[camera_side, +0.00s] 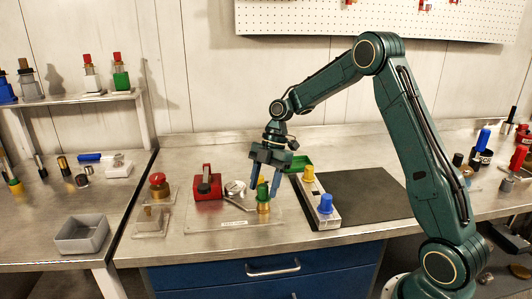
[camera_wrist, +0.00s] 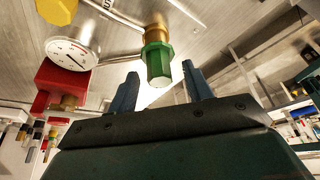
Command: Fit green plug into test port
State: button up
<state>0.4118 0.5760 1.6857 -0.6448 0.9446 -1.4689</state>
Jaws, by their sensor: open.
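The green plug (camera_side: 262,189) stands upright on the brass fitting (camera_side: 264,206), on a clear plate that bears a small label. In the wrist view the green plug (camera_wrist: 157,64) has a hexagonal body, with the brass fitting (camera_wrist: 157,31) directly behind it. How deep the plug sits in the fitting cannot be told. My gripper (camera_side: 265,187) points down over the plug, with its blue fingers apart. In the wrist view my gripper (camera_wrist: 160,70) is open, with one finger on each side of the plug and visible gaps between.
A red block (camera_side: 207,187) and a round dial (camera_wrist: 74,48) are left of the fitting. A white rack (camera_side: 334,221) with a yellow plug (camera_side: 308,173) and a blue plug (camera_side: 326,203) stands close on the right. A dark mat (camera_side: 365,190) lies beyond, clear.

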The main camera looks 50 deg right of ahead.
jog(key=v, duration=1.2)
jog(key=shift+r, duration=0.25)
dwell(0.6)
jog(key=s+a+r+m+t+h, duration=0.1)
jog(key=s+a+r+m, duration=0.35)
jog(key=a, duration=0.25)
jog(key=s+a+r+m+t+h, duration=0.1)
jog(key=s+a+r+m+t, duration=0.1)
jog(key=s+a+r+m, duration=0.3)
jog(key=s+f+m+t+h, duration=0.1)
jog(key=s+f+m, duration=0.2)
jog(key=s, duration=0.5)
jog(key=s+f+m+t+h, duration=0.1)
jog(key=s+f+m, duration=0.2)
jog(key=s, duration=0.6)
jog(key=shift+s+a+f+m+t+h, duration=0.15)
jog(key=shift+s+a+m+t+h, duration=0.15)
jog(key=shift+m, duration=0.95)
jog(key=shift+c, duration=0.5)
